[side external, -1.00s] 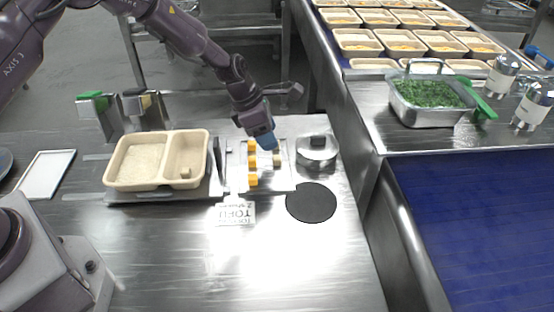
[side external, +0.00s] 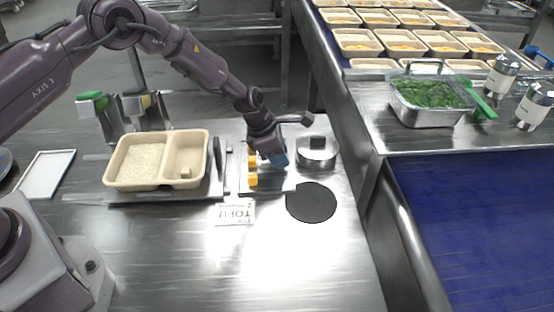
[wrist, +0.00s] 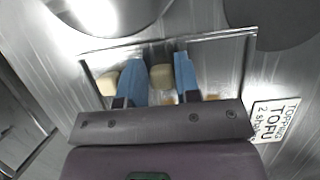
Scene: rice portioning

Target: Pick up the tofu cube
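Pale tofu cubes lie on the small metal topping tray (side external: 284,187). In the wrist view one tofu cube (wrist: 161,77) sits between the two blue fingers of my gripper (wrist: 159,68), and another pale cube (wrist: 107,83) lies outside the left finger. The fingers are apart, with little or no gap to the cube; firm contact cannot be made out. In the side view my gripper (side external: 279,159) is low over the tray's right part and hides the pale cubes. A small pale cube (side external: 186,173) lies in the right compartment of the beige container (side external: 207,150).
Orange cubes (side external: 252,180) sit on the tray's left part. A round metal container (side external: 317,153) stands just right of the tray. A black disc (side external: 311,202) and a TOFU label (side external: 235,212) lie in front.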

